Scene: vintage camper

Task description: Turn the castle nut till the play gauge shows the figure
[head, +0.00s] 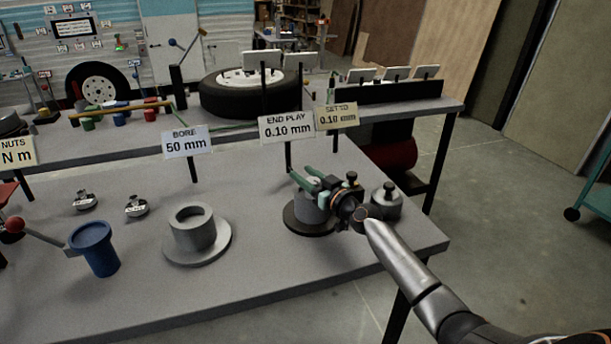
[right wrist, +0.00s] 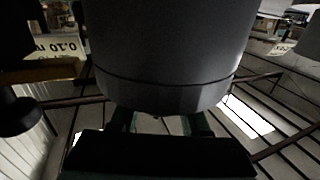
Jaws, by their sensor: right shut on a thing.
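My right gripper (head: 313,189), with green fingers, reaches over a grey round hub (head: 306,210) on a dark disc (head: 296,226) at the right of the bench. In the right wrist view the hub's large grey cylinder (right wrist: 165,50) fills the top middle. A faceted band, apparently the castle nut (right wrist: 165,96), runs along its lower edge, and the green fingertips (right wrist: 158,123) are at it. The gripper is shut there; its exact contact is hidden. A card reading END PLAY 0.10 mm (head: 288,128) stands behind, beside a SET TO 0.10 card (head: 336,117). My left gripper is out of view.
Left of the hub stand a grey flanged bore piece (head: 193,226) and a blue cup (head: 94,248). A dark grey knobbed weight (head: 386,205) stands close right of my gripper. A wheel (head: 250,92) lies on the bench behind. The front bench edge is clear.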

